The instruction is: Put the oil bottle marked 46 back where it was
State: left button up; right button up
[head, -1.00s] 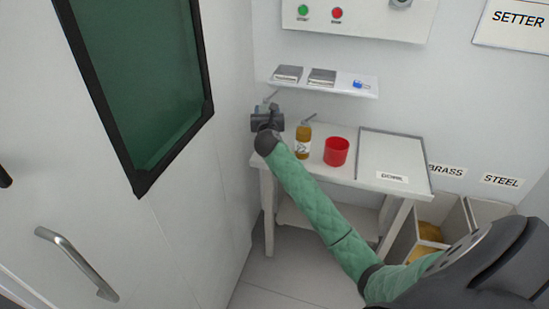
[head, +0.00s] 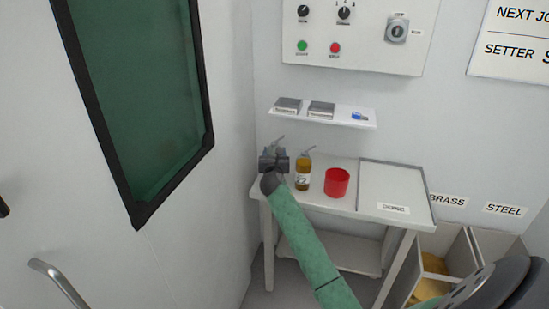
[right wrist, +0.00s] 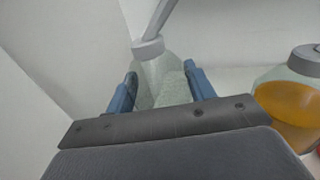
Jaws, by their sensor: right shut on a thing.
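My right gripper (head: 274,160) is shut on a clear bottle with a grey cap and slanted spout. In the right wrist view this bottle (right wrist: 158,82) stands between the blue fingers, its body pale grey-green. In the head view the gripper hides most of it; its spout shows above. It is at the left end of the small white table (head: 345,205); whether its base touches the top is hidden. No number shows on it. An amber oil bottle (head: 303,172) with a white label stands just to its right, the label too small to read.
A red cup (head: 337,182) and a grey tray area marked DONE (head: 393,185) are farther right on the table. A shelf (head: 345,118) hangs above. A wall and a dark green window (head: 140,100) stand close on the left. Bins (head: 445,262) are at right.

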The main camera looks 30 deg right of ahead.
jog(key=shift+f, duration=1.1)
jog(key=o, duration=1.3)
pick_arm(q)
jog(key=shift+w+f, duration=0.25)
jog(key=shift+f, duration=0.15)
jog(key=shift+s, duration=0.1)
